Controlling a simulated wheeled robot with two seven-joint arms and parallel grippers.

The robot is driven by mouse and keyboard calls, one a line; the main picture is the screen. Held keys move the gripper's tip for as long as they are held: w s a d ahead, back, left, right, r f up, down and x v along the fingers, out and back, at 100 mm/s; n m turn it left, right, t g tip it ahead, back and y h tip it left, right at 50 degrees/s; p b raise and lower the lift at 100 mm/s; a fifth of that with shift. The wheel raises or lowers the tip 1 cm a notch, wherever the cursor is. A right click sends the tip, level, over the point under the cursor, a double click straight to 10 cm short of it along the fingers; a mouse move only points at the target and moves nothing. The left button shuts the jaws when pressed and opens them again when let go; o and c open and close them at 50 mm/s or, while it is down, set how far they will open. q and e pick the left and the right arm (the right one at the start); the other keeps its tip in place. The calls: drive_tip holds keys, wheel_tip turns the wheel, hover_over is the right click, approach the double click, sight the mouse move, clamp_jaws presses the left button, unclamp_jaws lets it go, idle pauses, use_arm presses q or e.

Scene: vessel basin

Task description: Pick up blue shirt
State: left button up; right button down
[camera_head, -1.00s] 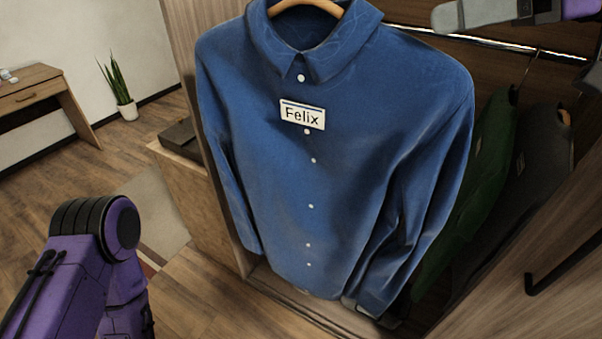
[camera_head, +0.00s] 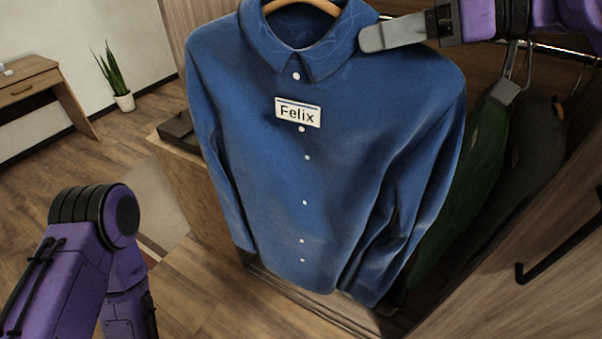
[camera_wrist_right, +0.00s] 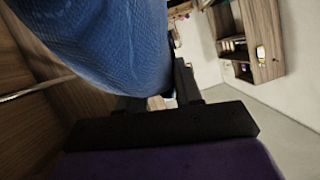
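The blue shirt (camera_head: 300,190), with a white "Felix" tag, hangs upright on a wooden hanger (camera_head: 300,6) in the middle of the head view. Its blue cloth (camera_wrist_right: 110,45) fills the upper left of the right wrist view. My right gripper (camera_head: 372,38) reaches in from the upper right, with a grey finger at the shirt's collar and shoulder. In the right wrist view its dark fingers (camera_wrist_right: 160,88) stand apart, with the cloth just beyond them. Whether they touch the shirt is unclear. My left arm shows at lower left, but its gripper is out of view.
A green garment (camera_head: 468,185) and a dark grey garment (camera_head: 525,175) hang to the right of the shirt. A wooden door with a black handle (camera_head: 560,245) stands at lower right. A low wooden cabinet (camera_head: 192,190) is on the left, with open floor beyond.

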drive_tip(key=shift+r, duration=0.1)
idle(0.3)
drive_tip(key=shift+r, duration=0.55)
drive_tip(key=shift+s+a+r, duration=0.15)
drive_tip(key=s+a+b, duration=0.5)
drive_tip(key=s+a, duration=0.5)
drive_tip(key=s, duration=0.4)
drive_tip(key=shift+s, duration=0.35)
drive_tip(key=shift+d, duration=0.1)
